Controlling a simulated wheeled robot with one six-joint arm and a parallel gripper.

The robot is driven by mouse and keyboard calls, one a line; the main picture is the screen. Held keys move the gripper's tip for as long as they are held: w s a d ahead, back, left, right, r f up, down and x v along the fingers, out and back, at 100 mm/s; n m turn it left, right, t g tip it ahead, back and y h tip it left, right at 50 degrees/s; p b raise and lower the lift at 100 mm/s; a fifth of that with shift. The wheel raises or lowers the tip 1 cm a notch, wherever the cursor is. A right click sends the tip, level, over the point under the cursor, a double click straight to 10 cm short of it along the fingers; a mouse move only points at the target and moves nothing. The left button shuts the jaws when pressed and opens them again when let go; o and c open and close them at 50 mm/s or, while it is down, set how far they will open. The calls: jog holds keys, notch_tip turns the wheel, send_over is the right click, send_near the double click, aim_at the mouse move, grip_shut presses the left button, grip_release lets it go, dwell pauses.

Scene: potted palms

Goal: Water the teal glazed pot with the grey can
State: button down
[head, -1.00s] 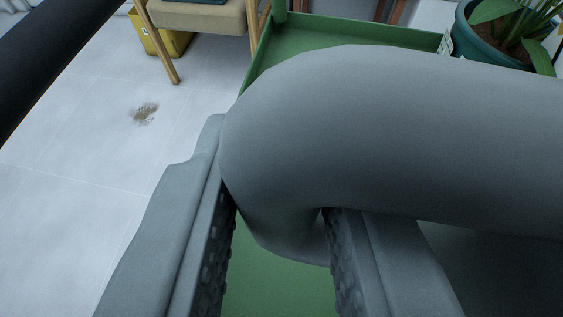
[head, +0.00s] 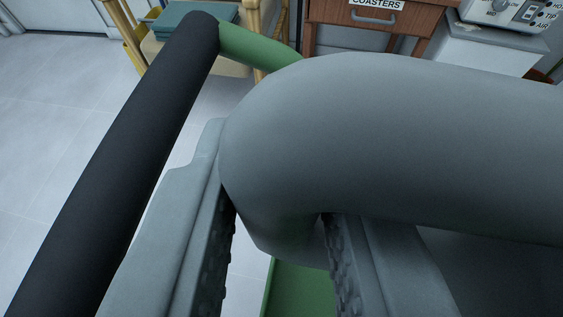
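The grey can's thick curved handle (head: 390,135) fills the middle and right of the view. My gripper (head: 282,255) has one ridged finger on each side of the handle's downward bend and is shut on it. The rest of the can is mostly hidden behind the handle and fingers. The teal glazed pot cannot be made out for certain; only a sliver of a dark rim shows at the far right edge.
A black bar (head: 120,150) with a green arm (head: 255,45) crosses the left. A green surface (head: 300,290) lies below my gripper. Behind are a chair with a teal item (head: 180,22), a wooden drawer labelled COASTERS (head: 370,18) and a dialled machine (head: 510,15). Pale floor (head: 50,130) is open at left.

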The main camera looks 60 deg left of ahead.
aim_at(268, 255)
jog(key=shift+s+f+m, duration=0.1)
jog(key=shift+f+m, duration=0.2)
jog(key=shift+f, duration=1.45)
jog(key=shift+s+a+m+g+y, duration=0.15)
jog(key=shift+m+g+y, duration=0.15)
jog(key=shift+m+y, duration=0.25)
jog(key=shift+r, duration=0.4)
jog(key=shift+r+m, duration=0.35)
jog(key=shift+r, duration=0.15)
jog(key=shift+r+g+y, duration=0.25)
jog(key=shift+r+g, duration=0.05)
jog(key=shift+r, duration=0.15)
